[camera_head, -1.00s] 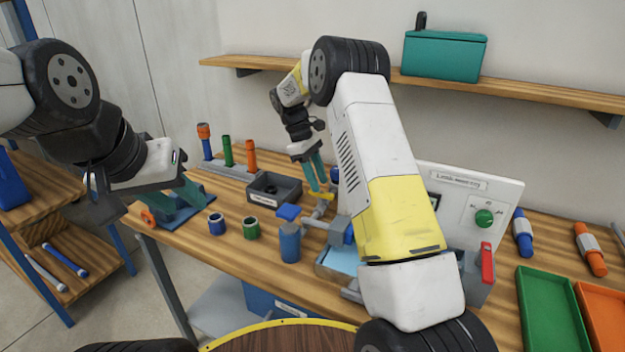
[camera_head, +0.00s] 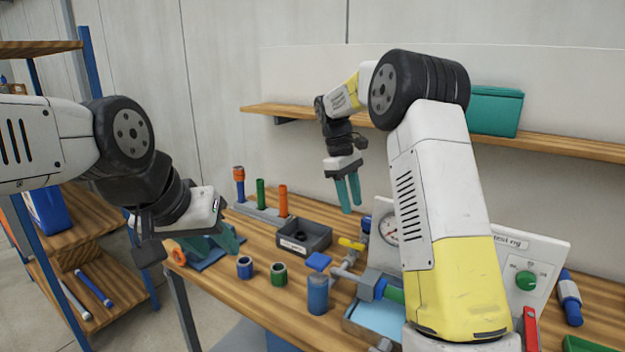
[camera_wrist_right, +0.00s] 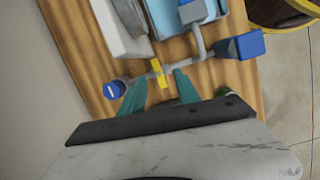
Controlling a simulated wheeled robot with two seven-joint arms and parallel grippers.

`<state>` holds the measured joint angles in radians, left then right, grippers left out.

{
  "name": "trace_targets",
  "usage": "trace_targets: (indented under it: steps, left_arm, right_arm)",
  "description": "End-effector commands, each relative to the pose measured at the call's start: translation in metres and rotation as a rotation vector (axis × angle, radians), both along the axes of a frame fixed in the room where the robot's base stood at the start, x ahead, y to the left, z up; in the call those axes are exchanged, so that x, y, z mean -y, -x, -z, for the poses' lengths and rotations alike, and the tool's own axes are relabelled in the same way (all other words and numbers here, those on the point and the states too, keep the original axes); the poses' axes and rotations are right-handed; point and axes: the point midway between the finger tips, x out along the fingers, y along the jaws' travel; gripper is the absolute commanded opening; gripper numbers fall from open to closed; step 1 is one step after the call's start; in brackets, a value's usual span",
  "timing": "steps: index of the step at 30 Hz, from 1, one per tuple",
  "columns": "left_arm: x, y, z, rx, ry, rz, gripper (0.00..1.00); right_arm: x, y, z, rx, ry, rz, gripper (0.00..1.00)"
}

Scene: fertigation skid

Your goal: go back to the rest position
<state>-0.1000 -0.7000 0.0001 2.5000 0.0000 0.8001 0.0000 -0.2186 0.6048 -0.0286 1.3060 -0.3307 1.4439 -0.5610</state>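My right gripper (camera_head: 349,195) hangs in the air above the bench, in front of the wall shelf. Its two teal fingers are apart with nothing between them; the right wrist view shows the gap over the pipework, with the yellow valve handle (camera_wrist_right: 160,73) beyond the fingertips. In the head view this handle (camera_head: 351,244) is below and clear of the fingers. My left gripper (camera_head: 212,240) is at the bench's left end, above a blue stand with an orange part (camera_head: 177,252). Its teal fingers look apart and empty, partly hidden by the gripper body.
The wooden bench (camera_head: 262,300) carries a dark bin (camera_head: 304,240), blue ring (camera_head: 245,268), green ring (camera_head: 279,273), blue cylinder (camera_head: 318,295) and upright tubes (camera_head: 260,195). A gauge panel (camera_head: 545,255) stands right, partly behind my right arm. A rack (camera_head: 85,235) stands left.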

Motion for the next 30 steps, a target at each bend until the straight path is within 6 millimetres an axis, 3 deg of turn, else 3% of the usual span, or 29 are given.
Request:
trace_targets:
  steps: [1,6,13,19,24,30]
  left_arm:
    - [0.0,0.0,0.0,0.0,0.0,0.0,0.38]
    - [0.0,0.0,0.0,0.0,0.0,0.0,0.38]
    - [0.0,0.0,0.0,0.0,0.0,0.0,0.38]
    - [0.0,0.0,0.0,0.0,0.0,0.0,0.38]
    - [0.0,0.0,0.0,0.0,0.0,0.0,0.38]
    - [0.0,0.0,0.0,0.0,0.0,0.0,0.38]
  right_arm:
    - [0.006,0.016,-0.021,0.044,-0.027,0.037,0.38]
    - [0.016,0.067,-0.063,0.175,-0.123,0.165,0.38]
    - [0.023,0.149,-0.098,0.344,-0.261,0.35,0.38]
    - [0.024,0.222,-0.104,0.482,-0.387,0.518,0.38]
    - [0.021,0.273,-0.092,0.577,-0.485,0.648,0.38]
    - [0.017,0.301,-0.079,0.634,-0.55,0.733,0.38]
